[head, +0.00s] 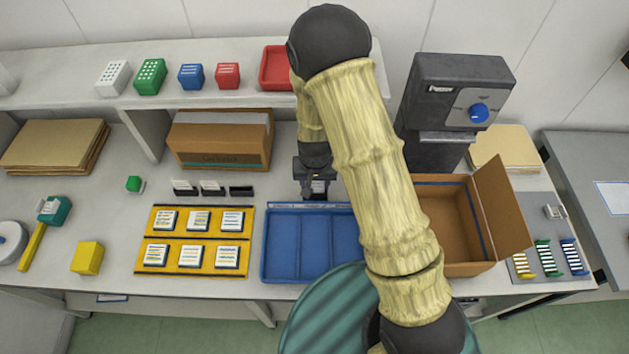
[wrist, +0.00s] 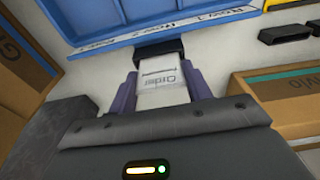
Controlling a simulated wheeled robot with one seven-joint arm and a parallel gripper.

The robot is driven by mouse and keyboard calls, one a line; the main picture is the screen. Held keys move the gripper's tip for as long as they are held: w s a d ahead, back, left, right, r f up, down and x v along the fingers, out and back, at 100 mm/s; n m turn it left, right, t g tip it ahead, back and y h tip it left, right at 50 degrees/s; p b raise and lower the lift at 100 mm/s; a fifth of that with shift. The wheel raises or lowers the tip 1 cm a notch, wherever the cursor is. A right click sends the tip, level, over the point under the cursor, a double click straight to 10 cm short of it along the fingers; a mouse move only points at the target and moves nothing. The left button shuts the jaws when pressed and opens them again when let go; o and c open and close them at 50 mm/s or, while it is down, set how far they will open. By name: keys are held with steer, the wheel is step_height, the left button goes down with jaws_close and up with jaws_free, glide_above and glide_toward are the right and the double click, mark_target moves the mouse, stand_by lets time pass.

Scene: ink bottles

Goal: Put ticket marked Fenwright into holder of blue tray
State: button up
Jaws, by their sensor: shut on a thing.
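My gripper (head: 316,190) is over the back edge of the blue tray (head: 283,245) in the head view. In the wrist view my gripper (wrist: 162,88) is shut on a white ticket (wrist: 160,75) that shows the word "Order"; the name Fenwright cannot be read. The ticket's far end meets a black holder (wrist: 158,49) at the labelled edge of the blue tray (wrist: 120,35). I cannot tell how far the ticket sits in the holder. My arm hides the right part of the tray in the head view.
Three small holders (head: 212,188) stand left of the tray, behind yellow trays (head: 198,237) of cards. A closed cardboard box (head: 220,150) is behind them. An open box (head: 450,225) stands right of the tray, with a dark machine (head: 455,95) behind it.

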steer(key=shift+f, duration=0.4)
stand_by(0.3)
steer(key=o, duration=1)
steer(key=shift+r, duration=0.1)
steer(key=r, duration=0.5)
steer(key=s+r+b, duration=0.1)
steer(key=r, duration=0.5)
steer(key=s+r+b, duration=0.1)
steer(key=r, duration=0.5)
steer(key=shift+r, duration=0.1)
